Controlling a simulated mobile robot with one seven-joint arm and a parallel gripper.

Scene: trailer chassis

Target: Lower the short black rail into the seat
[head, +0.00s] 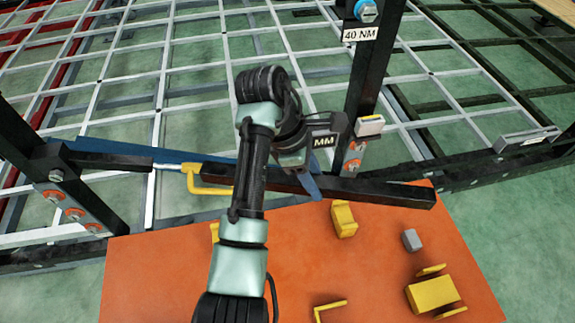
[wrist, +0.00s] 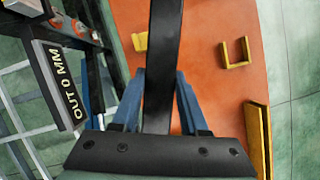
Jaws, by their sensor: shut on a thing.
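The short black rail (head: 385,193) is a dark square bar lying nearly level across the middle of the head view, above the orange table. My gripper (head: 310,186) is shut on it right of its middle, with blue fingers on its sides. In the wrist view the rail (wrist: 163,50) runs lengthwise between the two blue fingers (wrist: 160,92). A yellow hooked bracket (head: 212,190) shows near the rail's left end; I cannot tell whether they touch. My arm hides part of the rail. I cannot tell which part is the seat.
The orange table (head: 160,275) carries a yellow block (head: 343,220), a grey block (head: 411,240) and a yellow bracket (head: 433,293). Dark posts stand left (head: 50,170) and right (head: 370,80) near the rail. A pale lattice frame (head: 150,45) lies behind.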

